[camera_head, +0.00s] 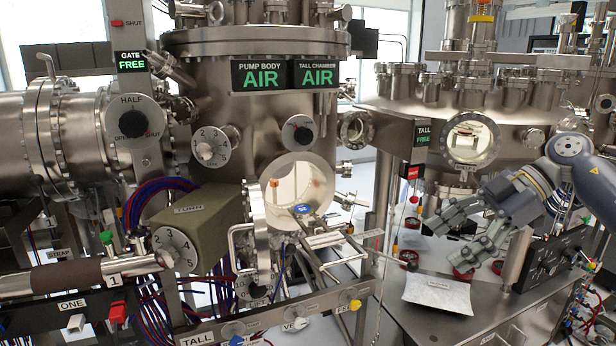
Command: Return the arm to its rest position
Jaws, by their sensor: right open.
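My right arm (560,165) comes in from the right edge, above the bench on the right. My right gripper (446,244) points left and is open, its two grey fingers spread apart with nothing visible between them. It hangs over the bench, to the right of the open round port (298,190) of the tall chamber. My left arm and left gripper are not in view.
A rail (318,268) reaches out of the port, with a blue piece (302,209) at its inner end. A white sheet (438,294) lies on the metal bench (505,300) below the gripper, near red rings (462,273). A black panel with knobs (548,262) stands at right.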

